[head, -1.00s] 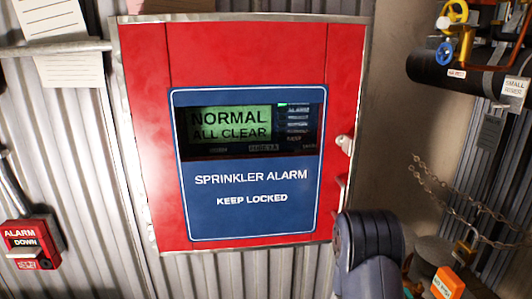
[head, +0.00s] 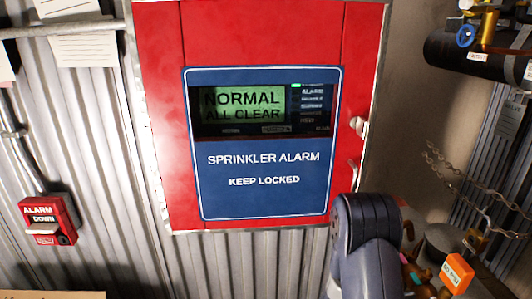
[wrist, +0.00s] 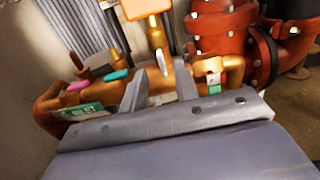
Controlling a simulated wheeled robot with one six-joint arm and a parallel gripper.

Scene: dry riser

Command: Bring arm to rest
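My arm (head: 366,245) shows at the lower right of the head view, in front of the lower right edge of the alarm cabinet. My gripper (wrist: 152,82) shows in the wrist view with its two grey fingers apart and nothing between them. Behind the fingers is an orange-brown pipe assembly (wrist: 205,75) with a pink handle, a teal handle and a green tag (wrist: 83,112). I cannot tell how far the fingers are from the pipe. In the head view the gripper's fingers are hidden behind the arm.
The red sprinkler alarm cabinet (head: 165,120) reads NORMAL ALL CLEAR. A red alarm pull box (head: 48,220) is on the corrugated wall at left. A dark pipe with a blue valve wheel (head: 466,36), chains (head: 470,185) and an orange tag (head: 457,270) are at right. Red flanged pipes (wrist: 225,30) show in the wrist view.

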